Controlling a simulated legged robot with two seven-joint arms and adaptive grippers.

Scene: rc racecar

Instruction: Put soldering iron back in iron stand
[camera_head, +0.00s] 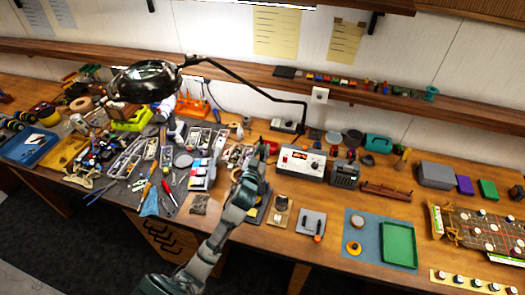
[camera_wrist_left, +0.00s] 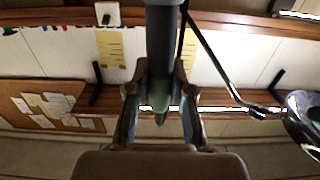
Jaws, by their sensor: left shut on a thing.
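My left gripper (camera_head: 261,152) is over the middle of the bench, just left of a white station box (camera_head: 302,162) with a red display. In the left wrist view its two fingers (camera_wrist_left: 160,110) are closed around a dark cylindrical shaft (camera_wrist_left: 162,45) with a greenish rounded end. This looks like the soldering iron's handle; its tip is not clear. In the head view the held thing is too small to make out against the gripper. A grey ribbed block (camera_head: 345,174) stands right of the station; I cannot tell whether it is the iron stand.
A magnifier lamp (camera_head: 145,82) hangs at left, its thin arm crossing behind my gripper. Trays and tools (camera_head: 128,160) crowd the left bench. A blue mat (camera_head: 360,238) with a green tray (camera_head: 399,245) lies right. A shelf (camera_head: 440,108) runs along the wall.

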